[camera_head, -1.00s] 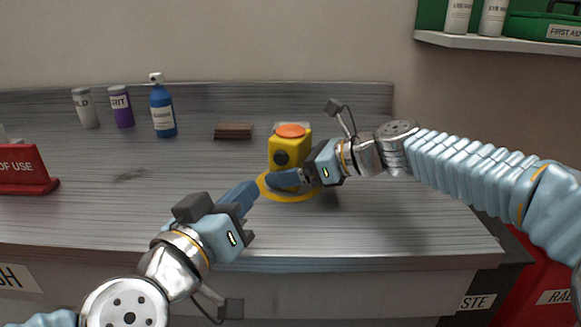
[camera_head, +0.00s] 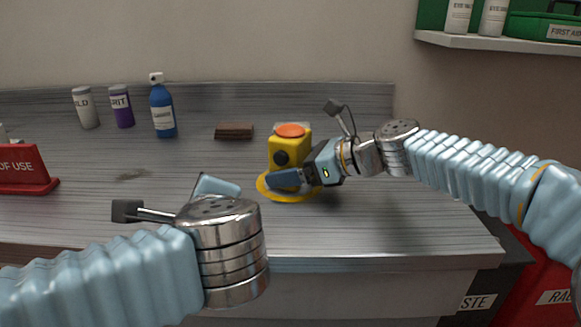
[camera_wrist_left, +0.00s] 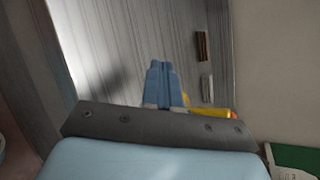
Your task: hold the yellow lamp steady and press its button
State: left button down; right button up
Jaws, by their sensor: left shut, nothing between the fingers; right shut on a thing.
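The yellow lamp (camera_head: 285,148) stands upright on the bench at a yellow ring (camera_head: 300,198). It has an orange top (camera_head: 291,131) and a dark round button (camera_head: 281,158) on its front. My right gripper (camera_head: 286,179) is shut on the lamp's lower part from the right. My left gripper (camera_head: 217,186) is left of the lamp and apart from it, its fingers mostly hidden behind its wrist in the head view. In the left wrist view its fingers (camera_wrist_left: 164,70) are shut together and empty, and part of the lamp (camera_wrist_left: 212,111) shows beyond the gripper body.
A blue spray bottle (camera_head: 162,108), a purple bottle (camera_head: 121,107) and a grey bottle (camera_head: 86,108) stand at the back left. A red sign (camera_head: 22,170) stands far left. The bench's middle left is clear.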

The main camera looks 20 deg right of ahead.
aim_at(281, 158)
pick_arm(q)
jog(key=s+d+r+t, duration=0.1)
jog(key=d, duration=0.1)
jog(key=s+d+m+t, duration=0.1)
jog(key=s+d, duration=0.1)
jog(key=s+d+r+m+t, duration=0.1)
jog(key=d, duration=0.1)
jog(key=shift+s+d+r+t, duration=0.15)
jog(key=shift+d+r+t, duration=0.05)
jog(key=shift+r+t, duration=0.2)
jog(key=shift+d, duration=0.25)
jog(key=w+d, duration=0.1)
jog(key=w, duration=0.1)
jog(key=w+d, duration=0.4)
jog(key=shift+w, duration=0.35)
jog(key=shift+w, duration=0.1)
dwell(0.9)
jog(key=shift+w+d, duration=0.25)
jog(key=shift+s+a, duration=0.3)
jog(key=shift+s, duration=0.05)
dwell(0.4)
